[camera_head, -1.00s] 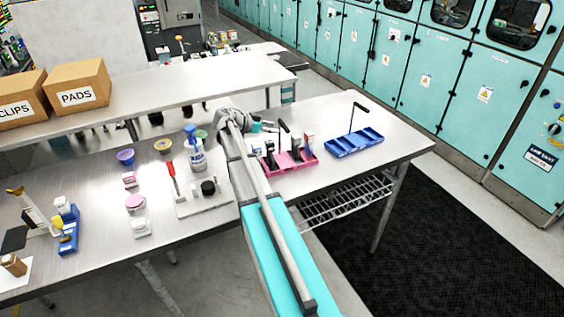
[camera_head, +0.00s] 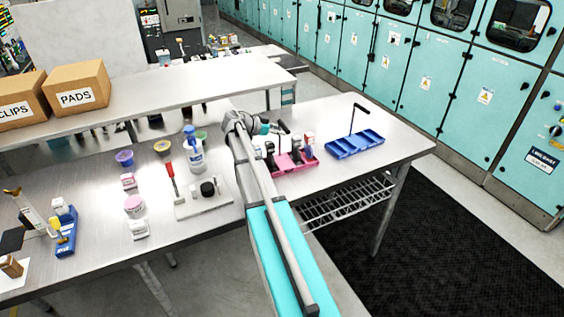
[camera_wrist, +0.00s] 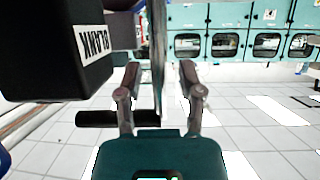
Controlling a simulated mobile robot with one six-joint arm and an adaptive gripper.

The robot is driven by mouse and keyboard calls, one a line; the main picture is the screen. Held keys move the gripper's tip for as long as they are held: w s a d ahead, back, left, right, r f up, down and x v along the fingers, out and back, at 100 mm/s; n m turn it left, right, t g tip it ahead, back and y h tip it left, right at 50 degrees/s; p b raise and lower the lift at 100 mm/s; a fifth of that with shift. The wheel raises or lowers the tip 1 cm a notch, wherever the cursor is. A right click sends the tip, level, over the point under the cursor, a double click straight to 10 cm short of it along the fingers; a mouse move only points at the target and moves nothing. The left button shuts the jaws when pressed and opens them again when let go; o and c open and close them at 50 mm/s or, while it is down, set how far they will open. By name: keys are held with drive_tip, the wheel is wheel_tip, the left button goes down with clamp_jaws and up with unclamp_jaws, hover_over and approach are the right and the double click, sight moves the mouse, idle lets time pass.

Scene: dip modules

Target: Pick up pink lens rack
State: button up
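The pink lens rack (camera_head: 283,164) sits on the near metal table, right of my arm, with its left part hidden behind the arm. It holds several small items, and a dark handle rises over it. My gripper (camera_head: 268,128) is at the handle's upper left side, above the rack. In the wrist view my gripper (camera_wrist: 159,75) has its two fingers apart. A thin upright post (camera_wrist: 158,45) with a black sideways grip (camera_wrist: 98,118) shows between the fingers, with gaps on both sides. I cannot tell how deep it lies between them.
A blue divided tray (camera_head: 352,144) with its own upright handle stands right of the pink rack. A black box labelled BLANK (camera_wrist: 60,50) is close on the left in the wrist view.

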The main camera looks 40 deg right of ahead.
sight(280, 121)
clamp_jaws()
drive_tip(key=shift+r, duration=0.2)
idle(0.3)
wheel_tip(280, 121, up, 3)
drive_tip(key=p, duration=0.3)
drive_tip(key=shift+s+d+r+p, duration=0.1)
drive_tip(key=shift+r+p, duration=0.1)
drive_tip(key=shift+p, duration=0.2)
drive_tip(key=s+d+r+p, duration=0.8)
drive_tip(key=s+r+p, duration=0.1)
drive_tip(key=s, duration=0.1)
drive_tip(key=shift+s+d, duration=0.25)
drive_tip(key=shift+s, duration=0.15)
drive_tip(key=shift+r, duration=0.1)
